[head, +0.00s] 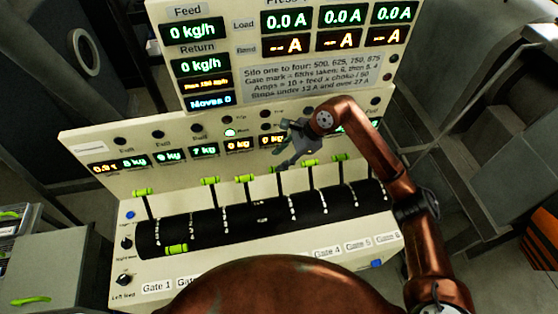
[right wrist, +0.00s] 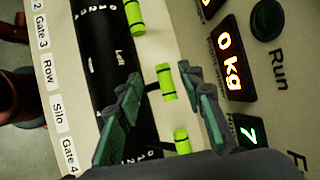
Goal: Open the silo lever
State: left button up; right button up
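The silo lever (head: 275,169) is a black stem with a lime-green handle on the black drum of the cream console. It stands up in line with its upright neighbours. My right gripper (head: 284,150) is open just above and behind this handle. In the right wrist view, a green handle (right wrist: 165,82), most likely the silo lever's, lies between the spread fingertips of my right gripper (right wrist: 164,84). I see no grip on it, and whether a finger touches it is unclear. The "Silo" label (right wrist: 58,108) shows in the right wrist view. My left gripper is not in view.
Neighbouring upright levers stand close on both sides: one to the left (head: 244,178) and one to the right (head: 310,162). The Gate 2 lever (head: 177,248) is tipped down towards the front. The display panel (head: 285,50) rises behind. Grey cabinets (head: 50,265) stand left.

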jog(key=shift+h, duration=0.7)
jog(key=f, duration=0.2)
jog(key=w+f+p, duration=0.1)
jog(key=f, duration=0.4)
jog(key=shift+w+a+f+p, duration=0.15)
jog(key=shift+w+a+p, duration=0.15)
jog(key=shift+a+p, duration=0.1)
jog(key=c, duration=0.5)
grip_shut()
